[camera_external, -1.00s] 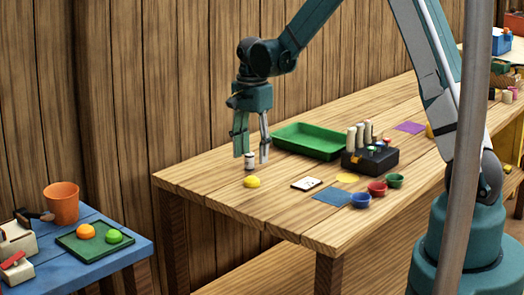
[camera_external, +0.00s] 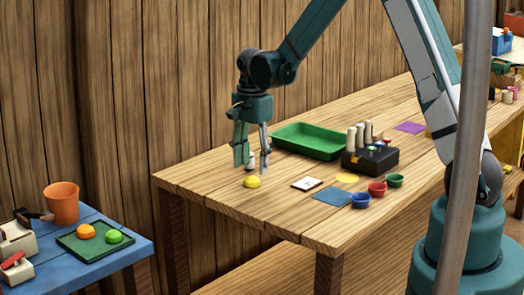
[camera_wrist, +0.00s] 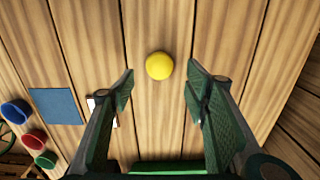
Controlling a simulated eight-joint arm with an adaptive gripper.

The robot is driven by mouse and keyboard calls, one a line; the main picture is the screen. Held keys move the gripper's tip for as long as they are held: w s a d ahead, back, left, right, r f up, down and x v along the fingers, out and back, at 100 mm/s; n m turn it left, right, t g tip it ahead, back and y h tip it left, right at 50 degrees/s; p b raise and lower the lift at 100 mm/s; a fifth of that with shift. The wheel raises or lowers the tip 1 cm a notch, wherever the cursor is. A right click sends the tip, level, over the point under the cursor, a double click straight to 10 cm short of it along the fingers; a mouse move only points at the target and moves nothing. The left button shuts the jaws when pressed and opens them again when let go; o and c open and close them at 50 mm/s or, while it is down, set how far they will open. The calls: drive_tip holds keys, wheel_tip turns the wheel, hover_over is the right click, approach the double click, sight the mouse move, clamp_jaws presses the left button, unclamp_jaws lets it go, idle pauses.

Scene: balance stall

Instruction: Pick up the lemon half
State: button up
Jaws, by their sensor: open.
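The lemon half (camera_external: 252,182) is a small yellow dome on the wooden table, near its front left part. In the wrist view the lemon half (camera_wrist: 159,66) lies centred between the lines of the two fingers, just beyond the fingertips. My gripper (camera_external: 254,166) is open and empty, with its fingers pointing down close above the lemon half. In the wrist view my gripper (camera_wrist: 160,82) shows a wide gap between its fingers.
A green tray (camera_external: 310,140) and a black box with pegs (camera_external: 370,161) stand further back. A white card (camera_external: 306,184), a blue square (camera_external: 332,197), and blue (camera_external: 361,200), red (camera_external: 377,189) and green (camera_external: 395,181) bowls lie to the right. Bare wood surrounds the lemon half.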

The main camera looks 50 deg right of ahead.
sight(252, 181)
drive_tip(key=shift+f+b, duration=0.3)
drive_tip(key=shift+f, duration=1.95)
drive_tip(key=c, duration=0.9)
